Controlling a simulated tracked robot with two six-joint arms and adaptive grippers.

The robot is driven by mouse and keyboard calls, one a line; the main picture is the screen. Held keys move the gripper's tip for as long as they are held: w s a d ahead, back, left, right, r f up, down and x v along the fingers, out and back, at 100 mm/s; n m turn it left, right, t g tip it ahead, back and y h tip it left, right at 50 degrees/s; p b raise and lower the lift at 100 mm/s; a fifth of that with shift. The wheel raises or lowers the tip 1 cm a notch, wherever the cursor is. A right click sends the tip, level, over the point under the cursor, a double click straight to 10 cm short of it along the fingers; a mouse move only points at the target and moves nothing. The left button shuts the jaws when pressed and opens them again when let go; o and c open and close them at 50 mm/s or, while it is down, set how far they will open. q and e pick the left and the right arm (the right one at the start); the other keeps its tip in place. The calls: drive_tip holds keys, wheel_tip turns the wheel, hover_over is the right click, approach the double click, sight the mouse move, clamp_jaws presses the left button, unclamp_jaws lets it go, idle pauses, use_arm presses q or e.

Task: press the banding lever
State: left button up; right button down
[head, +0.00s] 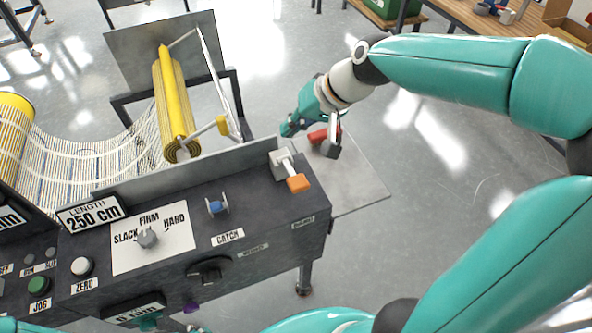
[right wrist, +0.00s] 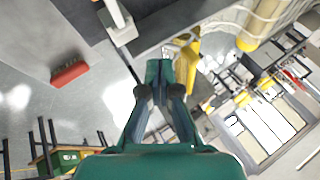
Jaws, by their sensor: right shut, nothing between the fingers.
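A lever with an orange end (head: 298,183) stands on a pale block at the right end of the machine's dark console. The small label below it is too small to read surely. I cannot tell which of the two is the banding lever. My right gripper (head: 289,128) is shut and empty, beyond the orange-ended lever and left of the red bar. Of my left arm, only teal pieces (head: 150,323) show at the bottom edge.
The console (head: 275,230) carries a firmness dial (head: 148,238), a blue catch (head: 215,207) and several buttons. A yellow roller (head: 174,110) with mesh and a swing arm stands beyond it at left. Open floor lies to the right.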

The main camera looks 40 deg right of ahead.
sight(298, 176)
drive_tip(key=f+b, duration=0.2)
drive_tip(key=s+f+b, duration=0.1)
drive_tip(key=f+b, duration=0.1)
drive_tip(key=f, duration=0.1)
drive_tip(key=f+b, duration=0.2)
drive_tip(key=shift+s+a+f, duration=0.15)
drive_tip(key=shift+s+a, duration=0.05)
drive_tip(key=shift+s, duration=0.15)
drive_tip(key=shift+s+f+b, duration=0.2)
drive_tip(key=shift+f+b, duration=0.4)
drive_tip(key=shift+b, duration=0.05)
idle(0.6)
drive_tip(key=shift+a+f+b, duration=0.1)
drive_tip(key=shift+f+b, duration=0.2)
drive_tip(key=shift+b, duration=0.1)
